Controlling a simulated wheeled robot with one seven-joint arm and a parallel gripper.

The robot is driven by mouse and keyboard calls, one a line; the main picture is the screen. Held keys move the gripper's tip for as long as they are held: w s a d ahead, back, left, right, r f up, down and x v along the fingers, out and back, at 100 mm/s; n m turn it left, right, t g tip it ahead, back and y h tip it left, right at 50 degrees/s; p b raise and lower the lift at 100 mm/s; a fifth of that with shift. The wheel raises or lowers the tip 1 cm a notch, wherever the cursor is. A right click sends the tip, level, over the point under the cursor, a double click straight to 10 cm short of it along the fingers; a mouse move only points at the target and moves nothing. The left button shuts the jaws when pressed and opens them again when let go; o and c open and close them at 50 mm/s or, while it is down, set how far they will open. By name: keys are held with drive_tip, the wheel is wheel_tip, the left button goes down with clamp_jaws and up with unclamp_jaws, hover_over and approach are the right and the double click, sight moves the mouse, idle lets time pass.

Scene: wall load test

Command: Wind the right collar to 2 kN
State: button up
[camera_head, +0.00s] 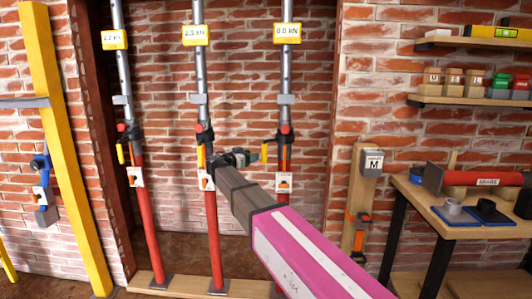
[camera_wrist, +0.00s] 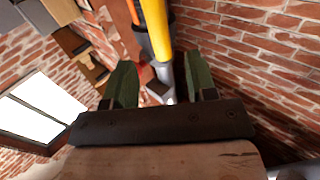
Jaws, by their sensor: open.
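Three upright props with red lower tubes and grey upper tubes stand in the wall opening. The right prop (camera_head: 284,190) carries a yellow display (camera_head: 288,33) reading 0.0 kN. Its dark right collar (camera_head: 285,137) has a red part and a yellow handle (camera_head: 264,152) hanging at its left. My gripper (camera_head: 240,157) is open, its green fingers just left of that handle. In the wrist view, the open gripper (camera_wrist: 160,82) has a yellow bar (camera_wrist: 155,28) beyond and between its fingers, with a grey tube behind; contact cannot be told.
The middle prop (camera_head: 212,240) and left prop (camera_head: 148,230) have displays that seem to read about 2.3 and 2.2 kN. A wooden sill (camera_head: 190,285) lies under the props. A workbench (camera_head: 440,205) and shelves (camera_head: 480,102) stand right; a yellow beam (camera_head: 62,140) stands left.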

drive_tip(key=x, duration=0.9)
drive_tip(key=shift+w+d, duration=0.25)
drive_tip(key=shift+d, duration=0.05)
drive_tip(key=shift+c, duration=0.3)
clamp_jaws()
